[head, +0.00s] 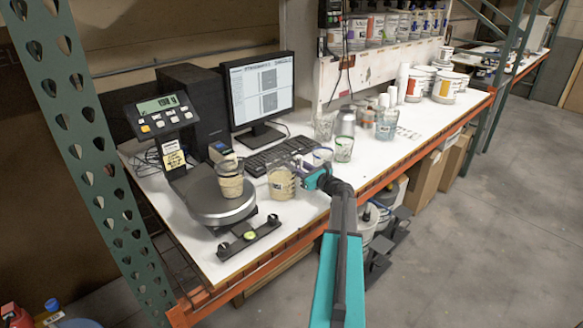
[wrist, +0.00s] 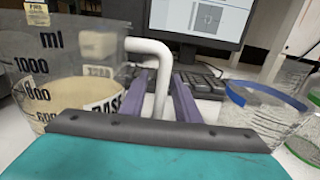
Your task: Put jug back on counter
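The jug (head: 281,186) is a clear measuring jug with cream-coloured contents in its lower part. It is upright and appears to stand on the white counter (head: 297,222), right of the scale. In the wrist view the jug (wrist: 70,75) fills the left side, with black ml marks and a bent white handle (wrist: 163,75). My gripper (head: 312,179) is at the handle's side of the jug. In the wrist view its purple fingers (wrist: 163,90) are on both sides of the handle, with small gaps showing. The base of the jug is hidden in the wrist view.
A scale (head: 222,202) at left carries a beaker (head: 230,178) with cream contents. A black bar (head: 249,236) lies at the front edge. A blue-rimmed container (wrist: 265,105) and a green-marked cup (head: 343,149) are right of my gripper. The keyboard (head: 270,158) and monitor (head: 262,90) are behind.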

